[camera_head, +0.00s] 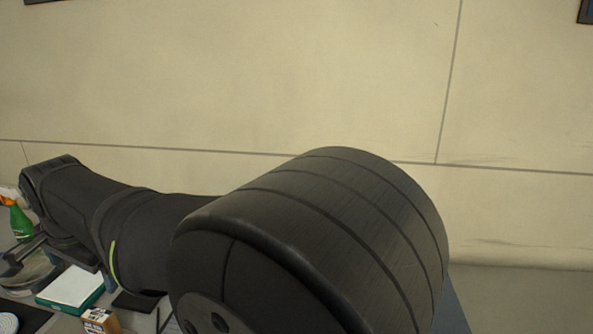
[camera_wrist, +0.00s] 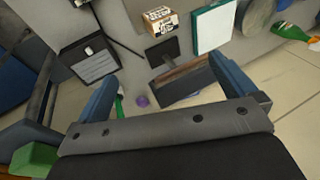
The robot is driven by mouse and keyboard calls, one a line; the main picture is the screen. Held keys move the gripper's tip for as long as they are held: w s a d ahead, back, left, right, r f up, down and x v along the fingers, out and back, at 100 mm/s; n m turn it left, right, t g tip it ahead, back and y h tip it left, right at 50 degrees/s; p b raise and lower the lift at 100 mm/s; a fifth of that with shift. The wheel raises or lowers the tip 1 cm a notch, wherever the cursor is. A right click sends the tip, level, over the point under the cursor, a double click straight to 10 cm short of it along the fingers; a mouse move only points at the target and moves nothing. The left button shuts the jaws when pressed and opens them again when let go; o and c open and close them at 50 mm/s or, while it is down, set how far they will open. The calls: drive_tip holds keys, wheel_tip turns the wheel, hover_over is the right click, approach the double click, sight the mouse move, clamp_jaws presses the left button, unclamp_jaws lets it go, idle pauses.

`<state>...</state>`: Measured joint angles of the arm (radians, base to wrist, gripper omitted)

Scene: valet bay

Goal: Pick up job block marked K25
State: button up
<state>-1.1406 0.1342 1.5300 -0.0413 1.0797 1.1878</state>
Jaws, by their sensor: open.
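A small tan block with black and white markings (camera_wrist: 163,18) lies near the top of the wrist view; the marking is too small to read, so I cannot tell if it is K25. What looks like the same block (camera_head: 100,320) shows at the bottom left of the head view, partly cut off by the frame edge. My gripper (camera_wrist: 165,86) is open in the wrist view, its two blue-grey fingers wide apart with nothing held. The block lies beyond the fingertips, apart from them. In the head view my arm hides much of the surface, and my fingers do not show.
A white-topped green box (camera_wrist: 213,29) lies right of the block; a green bottle (camera_wrist: 290,32) is farther right.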

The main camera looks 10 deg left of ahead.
idle(0.4)
drive_tip(key=c, duration=0.8)
drive_tip(key=shift+c, duration=0.2)
drive_tip(key=n+g+h, duration=0.2)
drive_tip(key=n+h, duration=0.2)
drive_tip(key=n, duration=1.4)
approach(96, 313)
wheel_tip(96, 313, down, 8)
drive_tip(key=shift+w+f, duration=0.1)
drive_tip(key=shift+d+f, duration=0.15)
drive_tip(key=shift+f, duration=2.65)
